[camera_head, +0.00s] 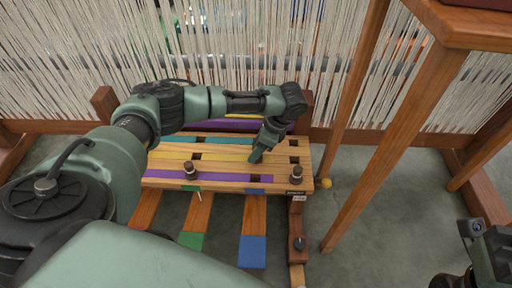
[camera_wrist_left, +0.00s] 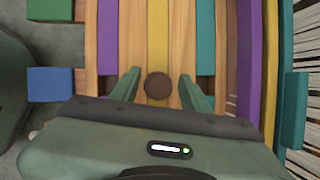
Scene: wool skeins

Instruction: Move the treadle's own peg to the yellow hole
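The wooden peg board (camera_head: 225,188) has teal, yellow (camera_head: 225,157) and purple (camera_head: 225,177) stripes with dark square holes. Two dark-topped pegs show in the purple row, a left peg (camera_head: 190,171) and a right peg (camera_head: 296,174). My left gripper (camera_head: 257,157) points down at the yellow row. In the left wrist view its fingers (camera_wrist_left: 158,84) stand apart, either side of a round brown peg top (camera_wrist_left: 158,86) on the yellow stripe, with gaps on both sides. The gripper hides this peg in the head view. My right gripper (camera_head: 490,250) is partly cut off at the lower right.
Treadles with green (camera_head: 191,240) and blue (camera_head: 253,252) ends lie in front of the board. A further treadle with a black knob (camera_head: 299,244) lies to the right. Loom posts (camera_head: 400,130) stand at right, pale warp threads (camera_head: 220,45) behind. A yellow ball (camera_head: 326,183) lies beside the board.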

